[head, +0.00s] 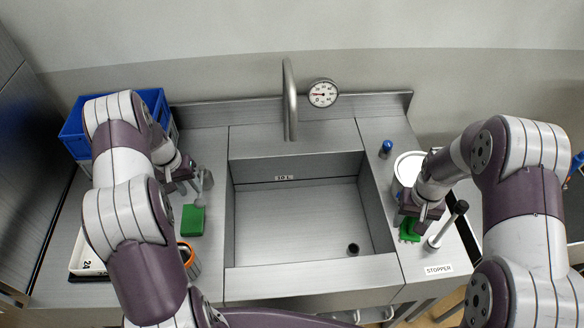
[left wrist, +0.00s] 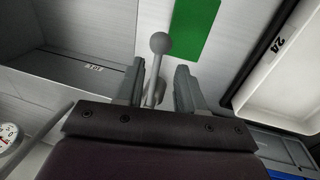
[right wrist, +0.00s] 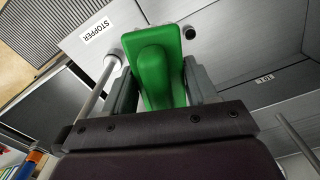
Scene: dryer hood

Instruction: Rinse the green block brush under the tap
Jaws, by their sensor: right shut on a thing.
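The green block brush (head: 409,230) is at the right counter, in my right gripper (head: 421,207). In the right wrist view the brush (right wrist: 157,68) sits between the fingers of the right gripper (right wrist: 160,90), which is shut on it. Whether it touches the counter I cannot tell. The tap (head: 290,98) rises behind the sink (head: 300,215); no water shows. My left gripper (head: 184,181) is at a grey lever with a ball end (head: 207,178). In the left wrist view the lever (left wrist: 159,45) stands between the parted fingers of the left gripper (left wrist: 158,85), with gaps beside it.
A flat green block (head: 193,220) lies on the left counter, near an orange-rimmed cup (head: 188,258). A dark drain (head: 353,249) shows in the empty basin.

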